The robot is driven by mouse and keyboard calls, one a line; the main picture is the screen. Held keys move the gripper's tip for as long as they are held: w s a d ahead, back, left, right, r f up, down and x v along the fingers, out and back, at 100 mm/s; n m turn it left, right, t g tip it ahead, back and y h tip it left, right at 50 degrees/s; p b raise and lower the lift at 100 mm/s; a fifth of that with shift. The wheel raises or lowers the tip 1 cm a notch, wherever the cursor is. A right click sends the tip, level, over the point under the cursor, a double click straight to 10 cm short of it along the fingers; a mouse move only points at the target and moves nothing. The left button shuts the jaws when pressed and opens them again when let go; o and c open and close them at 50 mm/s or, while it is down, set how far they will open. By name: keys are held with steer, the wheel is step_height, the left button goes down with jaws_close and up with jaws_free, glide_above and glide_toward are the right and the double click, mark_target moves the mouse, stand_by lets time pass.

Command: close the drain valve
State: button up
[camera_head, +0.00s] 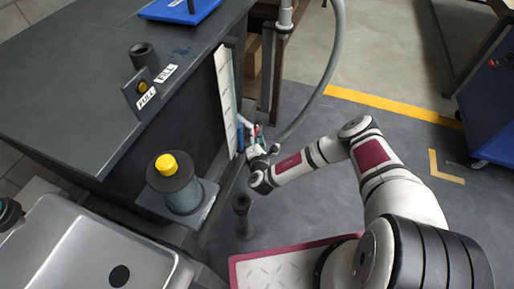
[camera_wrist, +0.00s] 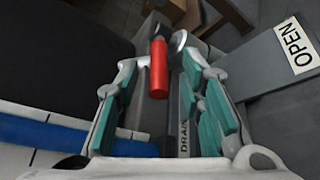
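The drain valve's red cylindrical handle (camera_wrist: 159,68) stands between my gripper's fingers in the wrist view, with a dark fitting at its far end. A strip lettered DRAIN (camera_wrist: 184,125) lies behind it. My gripper (camera_wrist: 163,62) has grey fingers with teal pads, spread to either side of the handle. A gap shows between the handle and the right finger; I cannot tell whether the left finger touches it. In the head view my gripper (camera_head: 256,136) is low beside the cabinet's end, and the valve is mostly hidden there.
An OPEN label (camera_wrist: 297,47) is on a grey surface at right in the wrist view. A blue bar (camera_wrist: 60,136) runs at lower left. In the head view, the dark cabinet (camera_head: 70,60) stands left of my arm, a grey hose (camera_head: 325,80) hangs behind, and a sink (camera_head: 85,255) is lower left.

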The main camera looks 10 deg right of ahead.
steer(key=v, duration=0.9)
